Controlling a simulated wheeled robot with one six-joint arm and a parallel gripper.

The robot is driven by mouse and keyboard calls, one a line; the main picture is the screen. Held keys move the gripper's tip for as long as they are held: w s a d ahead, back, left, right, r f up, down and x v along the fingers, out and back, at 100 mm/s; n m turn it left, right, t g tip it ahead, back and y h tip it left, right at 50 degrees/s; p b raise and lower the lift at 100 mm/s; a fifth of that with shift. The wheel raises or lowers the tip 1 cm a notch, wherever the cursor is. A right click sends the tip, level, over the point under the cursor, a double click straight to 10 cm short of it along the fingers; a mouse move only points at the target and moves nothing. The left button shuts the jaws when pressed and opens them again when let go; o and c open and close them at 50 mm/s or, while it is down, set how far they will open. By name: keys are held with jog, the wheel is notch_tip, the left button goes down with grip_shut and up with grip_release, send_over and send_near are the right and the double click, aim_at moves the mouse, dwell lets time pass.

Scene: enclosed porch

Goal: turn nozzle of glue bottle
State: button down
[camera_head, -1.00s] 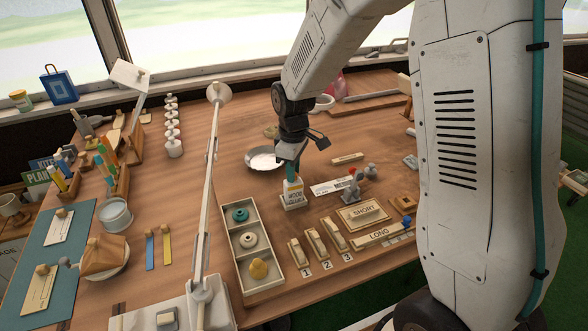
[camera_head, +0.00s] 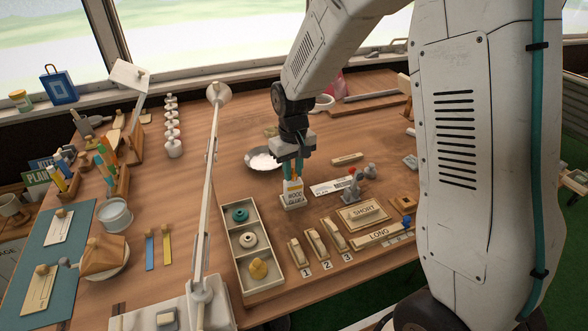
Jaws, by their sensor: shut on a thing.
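The glue bottle (camera_head: 292,196) is a small white bottle with a printed wood glue label. It stands upright on the wooden table, right of the three-part tray. My gripper (camera_head: 292,176) points straight down over it, with its teal fingers on either side of the bottle's top. The gripper is shut on the nozzle, which is mostly hidden between the fingers.
A cream tray (camera_head: 252,265) with round parts lies to the left. Small blocks numbered 1, 2 and 3 (camera_head: 317,243) lie in front. A metal bowl (camera_head: 263,160) is close behind on the left. A white lamp arm (camera_head: 207,180) rises left of the tray.

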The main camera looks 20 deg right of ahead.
dwell(0.7)
jog(key=c, duration=1.3)
grip_release()
jog(key=shift+o, duration=0.2)
jog(key=shift+r, duration=0.1)
notch_tip(320, 180, up, 8)
jog(key=shift+f, duration=0.2)
